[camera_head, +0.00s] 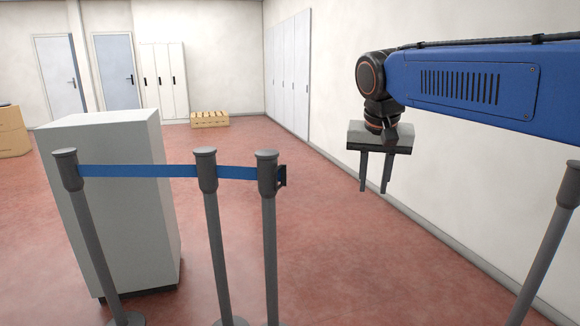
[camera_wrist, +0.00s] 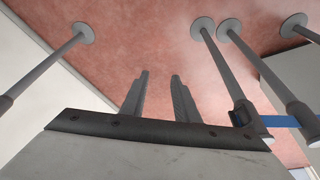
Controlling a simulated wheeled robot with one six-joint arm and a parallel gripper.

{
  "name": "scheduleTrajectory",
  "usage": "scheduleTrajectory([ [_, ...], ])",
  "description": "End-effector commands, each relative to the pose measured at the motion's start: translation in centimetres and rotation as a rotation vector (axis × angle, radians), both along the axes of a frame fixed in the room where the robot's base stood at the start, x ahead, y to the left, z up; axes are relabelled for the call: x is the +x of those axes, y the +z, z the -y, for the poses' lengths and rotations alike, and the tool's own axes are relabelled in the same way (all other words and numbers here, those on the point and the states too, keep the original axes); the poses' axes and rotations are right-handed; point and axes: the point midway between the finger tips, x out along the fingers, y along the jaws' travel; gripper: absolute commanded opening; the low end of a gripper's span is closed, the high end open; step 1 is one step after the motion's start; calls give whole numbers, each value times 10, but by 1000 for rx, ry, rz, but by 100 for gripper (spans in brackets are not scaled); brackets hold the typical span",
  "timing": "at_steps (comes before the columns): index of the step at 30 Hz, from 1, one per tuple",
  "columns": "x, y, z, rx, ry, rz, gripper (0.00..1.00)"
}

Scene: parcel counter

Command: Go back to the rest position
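My gripper (camera_head: 375,190) hangs in the air at the right of the head view, fingers pointing down, in front of the white wall. In the wrist view its two fingers (camera_wrist: 158,82) are apart with nothing between them, and only red floor shows beyond. It touches nothing that I can see. My blue arm reaches in from the right edge of the head view.
Barrier posts with a blue belt (camera_head: 135,171) stand left of my gripper, in front of a grey cabinet (camera_head: 150,215). Another post (camera_head: 552,240) stands at the right. Open red floor lies between.

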Motion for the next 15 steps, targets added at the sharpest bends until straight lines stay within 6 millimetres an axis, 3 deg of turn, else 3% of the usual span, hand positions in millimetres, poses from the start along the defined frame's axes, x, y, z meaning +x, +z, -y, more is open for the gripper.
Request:
scheduleTrajectory([
  [1,-17,-8,12,2,15,2,28],
  [6,-66,-42,41,9,79,11,28],
  [15,-152,-114,77,10,182,42,28],
])
